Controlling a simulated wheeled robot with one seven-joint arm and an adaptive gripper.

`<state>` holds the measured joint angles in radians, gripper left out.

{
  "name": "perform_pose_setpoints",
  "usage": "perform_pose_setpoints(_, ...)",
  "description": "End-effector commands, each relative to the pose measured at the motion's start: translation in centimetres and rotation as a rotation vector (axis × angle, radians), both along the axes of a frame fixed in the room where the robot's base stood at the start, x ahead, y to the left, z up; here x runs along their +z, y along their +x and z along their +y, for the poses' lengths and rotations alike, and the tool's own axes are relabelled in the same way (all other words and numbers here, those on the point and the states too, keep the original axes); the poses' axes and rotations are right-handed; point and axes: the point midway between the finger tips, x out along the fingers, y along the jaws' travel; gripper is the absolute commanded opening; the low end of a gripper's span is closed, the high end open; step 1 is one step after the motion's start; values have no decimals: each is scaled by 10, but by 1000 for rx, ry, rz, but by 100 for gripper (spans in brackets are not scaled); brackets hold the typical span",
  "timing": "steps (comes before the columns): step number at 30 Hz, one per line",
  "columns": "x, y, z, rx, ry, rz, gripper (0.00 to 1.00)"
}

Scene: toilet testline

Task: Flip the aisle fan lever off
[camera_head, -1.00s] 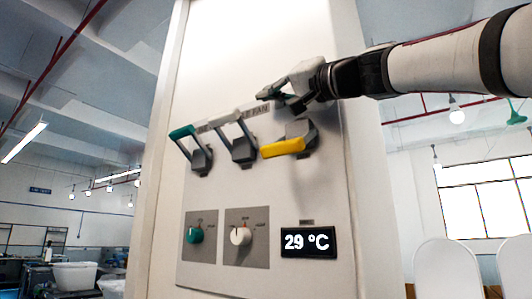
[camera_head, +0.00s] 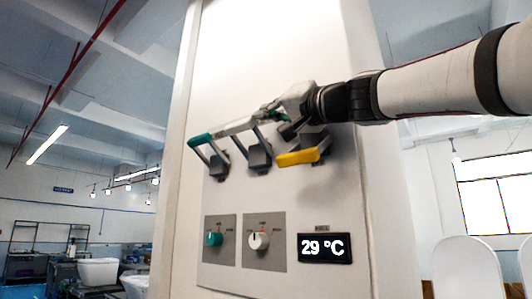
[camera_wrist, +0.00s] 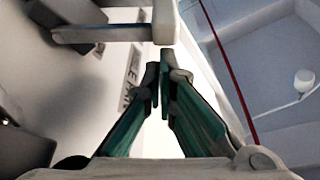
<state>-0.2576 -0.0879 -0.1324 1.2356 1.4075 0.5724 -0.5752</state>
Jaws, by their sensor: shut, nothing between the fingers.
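The left one (camera_head: 200,139) has a green handle, the middle one (camera_head: 237,127) a pale grey handle, and the right one (camera_head: 298,157) a yellow handle tilted lower. A partly covered label in the wrist view (camera_wrist: 132,75) shows a few letters that seem to include "FA"; the middle lever seems to be the aisle fan one. My gripper (camera_head: 268,112) is shut and empty, close to the right end of the middle handle. In the wrist view a pale lever bar (camera_wrist: 100,34) lies just beyond my fingertips (camera_wrist: 158,78); contact is unclear.
Below the levers are a green knob (camera_head: 214,239), a white knob (camera_head: 258,240) and a display (camera_head: 324,247) reading 29 °C. White chair backs (camera_head: 465,265) stand at the lower right. Open room with white basins (camera_head: 98,271) lies to the left.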

Motion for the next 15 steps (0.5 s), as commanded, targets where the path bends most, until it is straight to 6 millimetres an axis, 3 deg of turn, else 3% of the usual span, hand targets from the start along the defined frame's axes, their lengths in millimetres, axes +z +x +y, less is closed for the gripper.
perform_pose_setpoints(15,-6,2,2,1,-37,-51,0)
